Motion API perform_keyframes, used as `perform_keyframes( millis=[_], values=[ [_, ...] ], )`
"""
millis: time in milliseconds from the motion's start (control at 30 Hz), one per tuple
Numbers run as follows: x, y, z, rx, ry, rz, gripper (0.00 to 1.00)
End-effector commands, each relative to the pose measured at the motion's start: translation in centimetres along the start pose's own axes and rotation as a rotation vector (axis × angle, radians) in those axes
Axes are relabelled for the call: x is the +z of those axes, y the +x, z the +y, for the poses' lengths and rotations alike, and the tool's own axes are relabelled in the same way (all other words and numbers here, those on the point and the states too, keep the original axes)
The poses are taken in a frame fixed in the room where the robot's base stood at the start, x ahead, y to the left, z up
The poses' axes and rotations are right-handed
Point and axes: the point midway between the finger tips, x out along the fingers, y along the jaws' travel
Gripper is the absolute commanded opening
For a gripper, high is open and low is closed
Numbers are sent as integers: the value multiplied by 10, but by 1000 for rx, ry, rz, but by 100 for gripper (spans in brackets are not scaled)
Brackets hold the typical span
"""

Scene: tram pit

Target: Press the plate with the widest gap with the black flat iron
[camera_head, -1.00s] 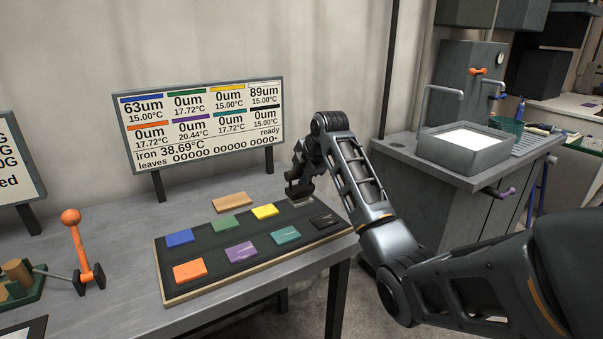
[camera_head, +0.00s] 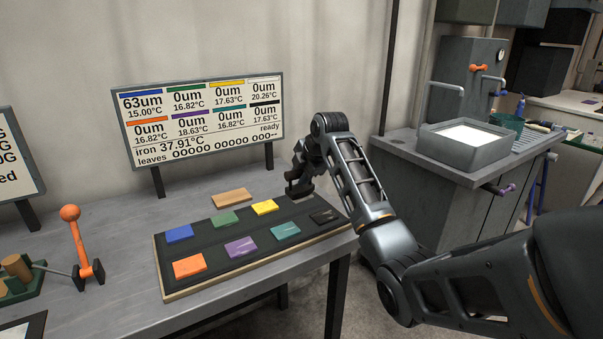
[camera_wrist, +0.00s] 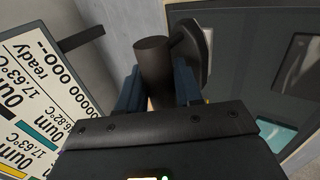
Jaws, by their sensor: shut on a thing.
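My gripper (camera_head: 297,178) is shut on the dark handle of the black flat iron (camera_head: 300,194). The iron is at the far right corner of the plate board (camera_head: 262,262), over the spot of the white plate, which it hides. I cannot tell contact for certain. In the wrist view the iron's handle (camera_wrist: 153,62) stands between the fingers (camera_wrist: 156,92). The blue plate (camera_head: 179,233) lies at the board's far left. The display (camera_head: 200,122) reads 63um, 15.00°C under blue and 0um under the other colours; white reads 20.26°C. Iron reads 37.91°C, ready.
Green (camera_head: 225,219), yellow (camera_head: 265,207), orange (camera_head: 189,266), purple (camera_head: 240,246), teal (camera_head: 285,230) and black (camera_head: 323,216) plates share the board. A wooden block (camera_head: 231,198) lies behind it. An orange lever (camera_head: 75,245) stands left; a sink (camera_head: 465,148) is right.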

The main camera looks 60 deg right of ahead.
Motion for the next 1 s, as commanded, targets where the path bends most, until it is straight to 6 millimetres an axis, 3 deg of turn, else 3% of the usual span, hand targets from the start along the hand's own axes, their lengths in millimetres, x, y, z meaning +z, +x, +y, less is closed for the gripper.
perform_keyframes(
  millis=[600,1000],
  values=[
    [0,-32,24,0,0,0,0],
    [0,-32,24,0,0,0,0]
  ],
)
